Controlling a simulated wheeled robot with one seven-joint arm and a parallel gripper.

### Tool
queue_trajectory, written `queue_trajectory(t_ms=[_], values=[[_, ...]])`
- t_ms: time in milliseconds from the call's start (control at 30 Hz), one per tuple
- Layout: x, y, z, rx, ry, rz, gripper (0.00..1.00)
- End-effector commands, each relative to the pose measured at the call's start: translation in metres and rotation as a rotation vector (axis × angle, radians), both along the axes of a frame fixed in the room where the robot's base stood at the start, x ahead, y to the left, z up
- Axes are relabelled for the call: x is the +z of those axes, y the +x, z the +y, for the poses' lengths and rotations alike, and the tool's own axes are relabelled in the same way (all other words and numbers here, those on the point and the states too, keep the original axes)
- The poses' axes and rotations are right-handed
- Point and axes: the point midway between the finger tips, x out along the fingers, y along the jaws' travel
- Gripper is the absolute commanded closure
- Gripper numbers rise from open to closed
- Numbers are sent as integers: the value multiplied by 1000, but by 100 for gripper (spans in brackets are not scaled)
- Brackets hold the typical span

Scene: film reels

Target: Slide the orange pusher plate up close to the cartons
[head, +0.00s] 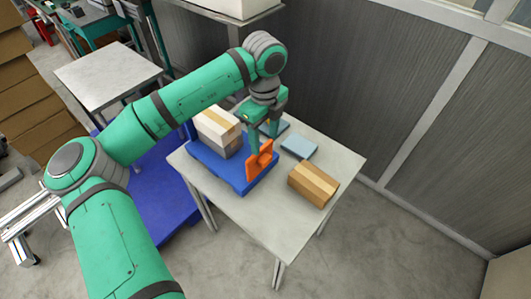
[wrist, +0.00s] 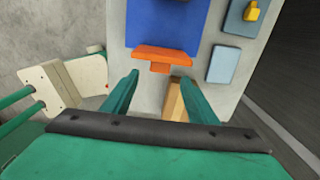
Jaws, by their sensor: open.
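The orange pusher plate (head: 259,161) stands upright at the right end of the blue tray (head: 232,177). The white carton with tan tape (head: 217,127) is at the tray's far left end, with a greyish carton side (head: 233,148) showing beside it; bare tray floor lies between them and the plate. My gripper (head: 262,147) reaches down at the plate. In the wrist view, my open gripper (wrist: 160,77) has its fingertips apart on either side of the plate's short stem; the plate (wrist: 162,53) spans just beyond them. I cannot tell whether they touch it. No carton in the tray shows there.
A tan carton (head: 313,184) lies on the pale table (head: 265,213) to the tray's right. Light blue pads (head: 299,146) lie behind the tray; one bears a yellow piece (wrist: 251,12). The table's front right is clear. A grey wall stands behind.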

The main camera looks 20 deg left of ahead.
Motion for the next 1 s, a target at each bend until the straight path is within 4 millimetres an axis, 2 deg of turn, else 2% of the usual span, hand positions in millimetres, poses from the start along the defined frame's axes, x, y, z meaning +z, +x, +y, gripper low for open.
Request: queue_trajectory(t_ms=[200, 400, 600, 867, 1000], values=[[-40, 0, 0, 0, 0, 1, 47], [-65, 0, -1, -1, 0, -1, 47], [-76, 1, -2, -2, 0, -1, 47], [-76, 1, -3, -3, -1, -2, 47], [-76, 1, -3, -4, -1, -2, 80]])
